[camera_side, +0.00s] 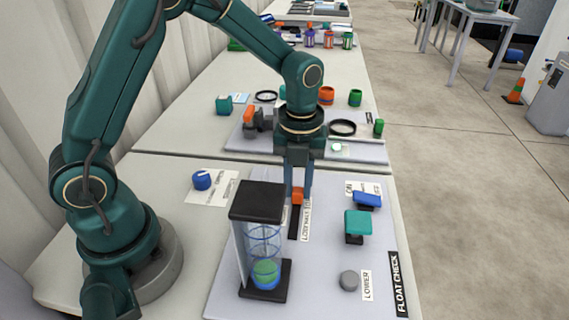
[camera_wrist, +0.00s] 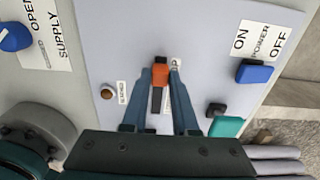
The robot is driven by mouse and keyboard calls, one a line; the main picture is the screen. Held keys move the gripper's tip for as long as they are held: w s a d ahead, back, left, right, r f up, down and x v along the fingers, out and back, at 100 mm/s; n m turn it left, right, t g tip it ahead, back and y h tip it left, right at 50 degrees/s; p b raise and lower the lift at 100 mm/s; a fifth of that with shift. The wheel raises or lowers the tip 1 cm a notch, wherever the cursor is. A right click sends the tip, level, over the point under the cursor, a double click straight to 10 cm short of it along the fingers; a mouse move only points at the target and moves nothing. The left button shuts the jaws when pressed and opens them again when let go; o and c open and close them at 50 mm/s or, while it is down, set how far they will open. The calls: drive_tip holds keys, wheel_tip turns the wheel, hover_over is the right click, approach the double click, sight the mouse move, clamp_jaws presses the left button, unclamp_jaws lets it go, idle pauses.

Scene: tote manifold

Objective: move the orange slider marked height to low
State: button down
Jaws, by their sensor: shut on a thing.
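The orange slider (camera_side: 297,197) stands at the far end of a dark slot (camera_side: 293,222) in the grey panel, beside a white label (camera_side: 306,221) only partly legible. In the wrist view the slider (camera_wrist: 160,70) sits between the two finger tips, with the dark slot (camera_wrist: 156,100) running from it toward my wrist. My gripper (camera_side: 298,189) points down and is shut on the slider. The label in the wrist view is mostly hidden by the right finger.
A clear column with black caps and a green-and-blue float (camera_side: 266,273) stands left of the slot's near end. A teal knob (camera_side: 358,223), a blue power switch (camera_side: 368,199) and a grey LOWER button (camera_side: 349,280) are to the right. A blue supply knob (camera_side: 202,179) is left.

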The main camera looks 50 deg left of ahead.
sight(293, 234)
drive_tip(key=shift+r, duration=0.1)
idle(0.3)
drive_tip(key=s+d, duration=0.5)
drive_tip(key=shift+s+d, duration=0.1)
drive_tip(key=shift+d, duration=0.05)
drive_tip(key=c, duration=0.7)
unclamp_jaws()
drive_tip(key=shift+r, duration=2.5)
